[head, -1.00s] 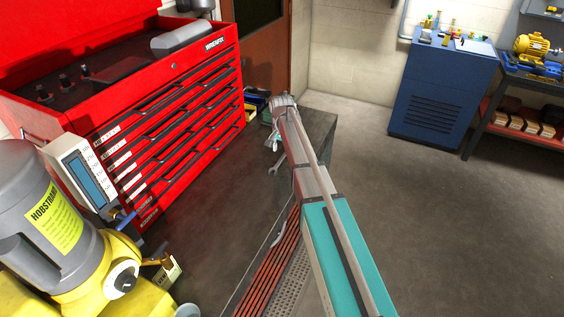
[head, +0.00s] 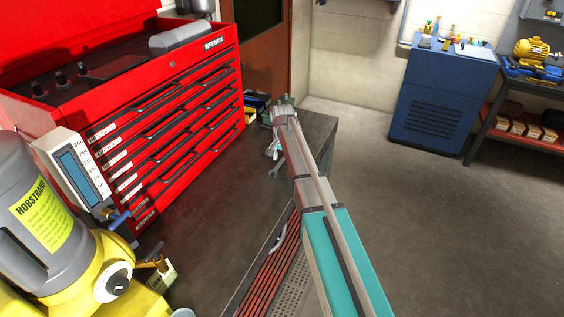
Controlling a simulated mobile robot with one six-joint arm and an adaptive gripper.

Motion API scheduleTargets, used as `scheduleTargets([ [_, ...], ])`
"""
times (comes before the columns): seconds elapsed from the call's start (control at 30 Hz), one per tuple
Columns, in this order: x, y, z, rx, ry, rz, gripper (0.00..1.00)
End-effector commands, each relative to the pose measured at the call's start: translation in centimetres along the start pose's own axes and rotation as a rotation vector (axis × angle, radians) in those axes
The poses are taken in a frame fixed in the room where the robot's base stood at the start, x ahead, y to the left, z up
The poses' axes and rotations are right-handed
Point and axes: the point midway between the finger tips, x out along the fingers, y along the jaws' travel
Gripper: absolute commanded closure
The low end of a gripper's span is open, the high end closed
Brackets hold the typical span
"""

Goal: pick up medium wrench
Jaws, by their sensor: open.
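A grey wrench (head: 274,171) lies on the dark bench top (head: 318,127), just left of my arm. Its upper part is partly hidden by my gripper. A second, smaller wrench-like piece (head: 278,241) lies lower down, by the orange-slatted tray. I cannot tell from the picture which is the medium one. My gripper (head: 273,150) is at the far end of my arm, close to the upper wrench. It is open; its fingers are small here, and contact with the wrench cannot be made out.
A red tool chest (head: 175,110) stands along the left. A yellow-and-grey motor (head: 45,225) is at the lower left. Yellow and blue bins (head: 254,104) sit beyond my gripper. A blue cabinet (head: 441,100) stands at the back right. The floor at right is clear.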

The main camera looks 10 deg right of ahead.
Motion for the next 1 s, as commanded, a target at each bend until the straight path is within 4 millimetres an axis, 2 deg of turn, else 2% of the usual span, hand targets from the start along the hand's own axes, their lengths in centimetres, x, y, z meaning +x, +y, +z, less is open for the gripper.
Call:
scheduleTargets([
  [0.13,0.0,-0.01,0.0,0.0,0.0,0.0,0.38],
  [0.47,0.0,-0.01,0.01,0.0,0.0,0.0,0.99],
  [1.0,-0.11,-0.08,0.06,-0.001,0.0,0.0,1.0],
])
